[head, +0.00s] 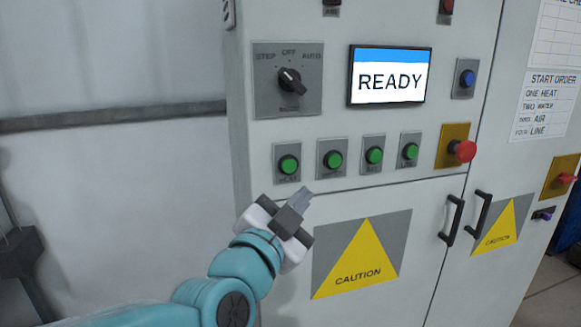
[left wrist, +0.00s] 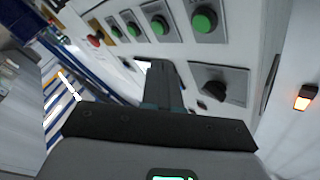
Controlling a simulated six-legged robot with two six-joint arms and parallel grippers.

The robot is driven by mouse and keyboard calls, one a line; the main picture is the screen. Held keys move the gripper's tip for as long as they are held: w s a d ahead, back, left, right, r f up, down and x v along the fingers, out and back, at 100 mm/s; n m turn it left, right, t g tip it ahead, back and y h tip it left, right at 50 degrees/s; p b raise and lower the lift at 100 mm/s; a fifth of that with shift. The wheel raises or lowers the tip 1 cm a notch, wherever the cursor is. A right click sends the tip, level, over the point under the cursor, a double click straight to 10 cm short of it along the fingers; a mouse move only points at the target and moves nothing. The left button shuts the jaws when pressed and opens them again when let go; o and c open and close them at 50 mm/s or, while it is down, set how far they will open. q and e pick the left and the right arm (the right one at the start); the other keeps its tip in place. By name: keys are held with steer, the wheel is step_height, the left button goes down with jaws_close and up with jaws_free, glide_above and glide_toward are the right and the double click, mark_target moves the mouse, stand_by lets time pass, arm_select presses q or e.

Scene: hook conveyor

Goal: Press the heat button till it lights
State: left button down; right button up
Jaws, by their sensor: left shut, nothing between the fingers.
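The heat button (head: 288,164) is the leftmost of a row of green push buttons on the grey cabinet in the head view. Its label is small and faint. Its green looks the same as the others', with no clear glow. In the left wrist view it appears to be the large green button (left wrist: 203,20) at the top. My left gripper (head: 304,195) is shut and empty, just below and slightly right of the heat button in the head view, and apart from it. Its shut fingers (left wrist: 163,82) also show in the left wrist view. My right gripper is not in view.
Other green buttons (head: 334,159) sit to the right, then a red mushroom button (head: 463,150) on a yellow plate. A selector knob (head: 290,81) and a READY screen (head: 390,76) are above. Door handles (head: 452,220) stick out at lower right.

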mark_target(289, 166)
arm_select(q)
steer(key=shift+s+d+r+h, duration=0.3)
steer(key=shift+s+d+r, duration=0.2)
steer(key=shift+d, duration=0.15)
steer(key=shift+w+a, duration=0.45)
steer(key=shift+w, duration=0.95)
steer(key=shift+w+a, duration=0.5)
steer(key=shift+w, duration=0.9)
steer(key=shift+w+a, duration=0.45)
steer(key=shift+w, duration=0.95)
steer(key=shift+w+b, duration=0.1)
steer(key=shift+b, duration=0.2)
